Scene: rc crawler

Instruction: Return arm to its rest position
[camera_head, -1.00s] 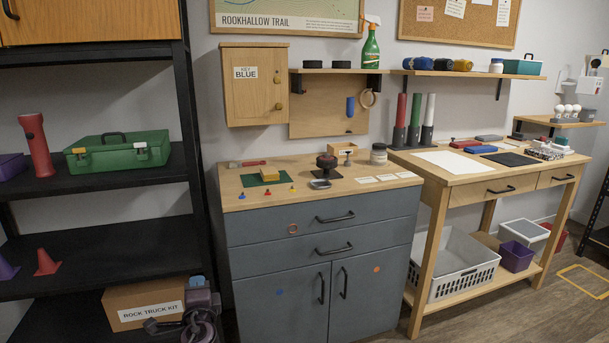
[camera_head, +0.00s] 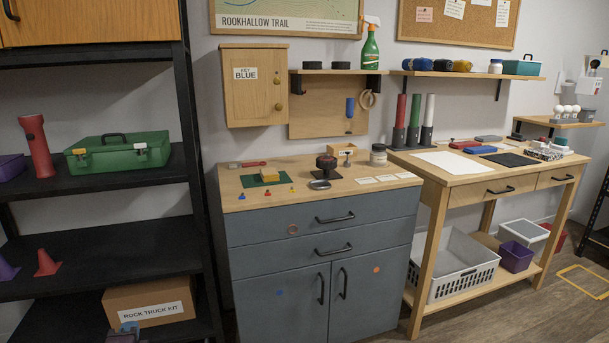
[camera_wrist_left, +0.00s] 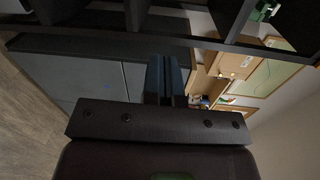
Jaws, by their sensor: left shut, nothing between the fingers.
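My left gripper (camera_head: 130,327) shows only in part at the bottom left edge of the head view, in front of the rock truck kit box (camera_head: 150,303) and low shelf. The rest of the left arm is out of frame. In the left wrist view its two dark blue fingers (camera_wrist_left: 166,80) are together with nothing between them. The grey cabinet (camera_wrist_left: 75,77) lies beyond them in that view, which is turned sideways. My right gripper is in neither view.
A black shelf rack (camera_head: 90,236) stands at the left with a green toolbox (camera_head: 118,152) and a red flashlight (camera_head: 37,147). The grey cabinet front (camera_head: 320,235) stands right of it, then a wooden workbench (camera_head: 470,175). Bare floor shows at the lower right.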

